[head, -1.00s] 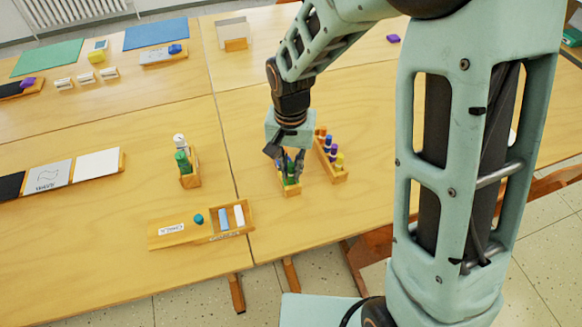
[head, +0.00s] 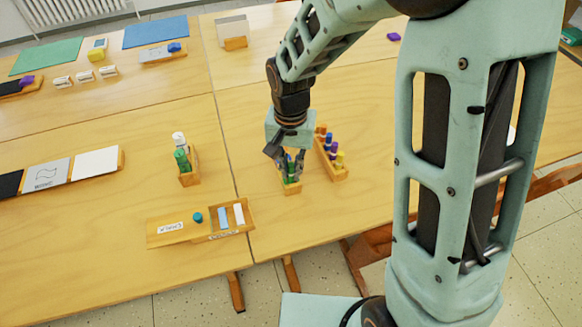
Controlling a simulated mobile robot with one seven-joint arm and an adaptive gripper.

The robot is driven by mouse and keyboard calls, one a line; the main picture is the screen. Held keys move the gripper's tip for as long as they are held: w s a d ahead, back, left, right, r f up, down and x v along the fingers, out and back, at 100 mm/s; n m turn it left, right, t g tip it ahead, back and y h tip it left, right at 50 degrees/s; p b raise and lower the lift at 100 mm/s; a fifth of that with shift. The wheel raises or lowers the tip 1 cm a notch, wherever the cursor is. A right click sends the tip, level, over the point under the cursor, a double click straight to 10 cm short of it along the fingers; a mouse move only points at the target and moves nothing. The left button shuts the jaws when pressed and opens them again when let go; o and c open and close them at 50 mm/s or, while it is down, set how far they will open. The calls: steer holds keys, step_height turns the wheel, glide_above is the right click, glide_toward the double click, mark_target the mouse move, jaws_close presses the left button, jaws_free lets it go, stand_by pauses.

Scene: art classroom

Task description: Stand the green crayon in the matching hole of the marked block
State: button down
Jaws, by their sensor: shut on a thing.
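My gripper (head: 285,157) points down over a small wooden block (head: 292,188) in the middle of the near right table. It is shut on the green crayon (head: 290,172), which shows upright between the fingers, low at the block. The fingers hide most of the block's top and its holes, so I cannot tell whether the crayon's foot is in a hole. No marking on the block is readable.
Just right of my gripper stands another wooden block (head: 341,175) with several coloured crayons. To the left is a holder (head: 190,179) with green and white pieces. A chalk tray (head: 180,229) lies at front left. The tabletop right of the blocks is clear.

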steer(key=shift+f+b, duration=0.3)
stand_by(0.5)
steer(key=c, duration=1.9)
jaws_free()
steer(key=shift+o, duration=0.4)
steer(key=shift+o, duration=0.8)
steer(key=shift+r, duration=0.1)
steer(key=shift+r+p, duration=2.3)
steer(key=shift+r, duration=0.65)
